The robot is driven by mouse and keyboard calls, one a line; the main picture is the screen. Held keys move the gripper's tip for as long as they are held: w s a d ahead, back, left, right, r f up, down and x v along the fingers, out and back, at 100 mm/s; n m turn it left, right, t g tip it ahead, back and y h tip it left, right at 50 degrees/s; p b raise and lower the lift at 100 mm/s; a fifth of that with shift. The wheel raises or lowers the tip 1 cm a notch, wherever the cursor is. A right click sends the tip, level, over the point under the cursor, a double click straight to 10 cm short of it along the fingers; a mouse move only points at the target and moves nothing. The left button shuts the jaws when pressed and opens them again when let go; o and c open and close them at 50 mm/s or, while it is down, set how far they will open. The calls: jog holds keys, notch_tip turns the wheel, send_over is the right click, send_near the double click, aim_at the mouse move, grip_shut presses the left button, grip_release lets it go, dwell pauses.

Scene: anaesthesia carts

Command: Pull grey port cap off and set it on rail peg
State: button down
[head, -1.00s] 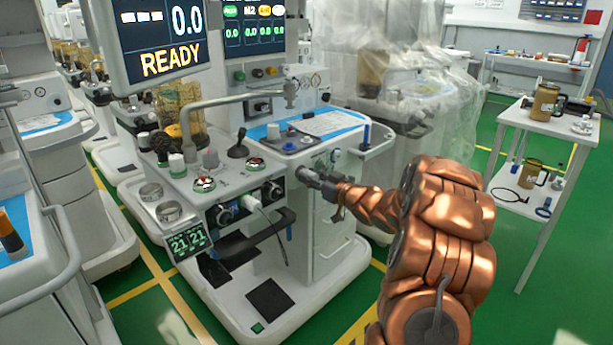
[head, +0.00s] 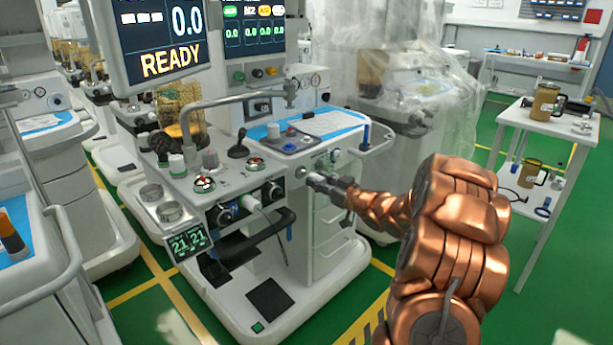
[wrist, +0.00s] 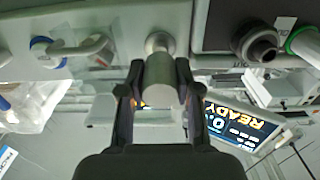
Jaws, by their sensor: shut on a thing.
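The grey port cap (wrist: 160,88) is a short cylinder between the two dark fingers of my gripper (wrist: 160,92) in the wrist view. My gripper is shut on its sides. A round metal port (wrist: 160,42) on the pale cart panel shows just behind the cap; from this angle I cannot tell how wide any gap is. In the head view my gripper (head: 317,181) is a little right of the round fitting (head: 301,172) on the cart's front.
The anaesthesia cart (head: 330,250) has a protruding black handle (head: 265,240) left of my gripper. A plastic-draped machine (head: 400,90) stands behind. A white side table (head: 545,125) is at right. Green floor is open between cart and table.

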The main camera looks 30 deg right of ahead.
aim_at(323, 178)
jog(key=shift+v, duration=0.85)
jog(key=shift+r, duration=0.15)
jog(key=shift+r+p, duration=4.45)
jog(key=shift+r, duration=0.4)
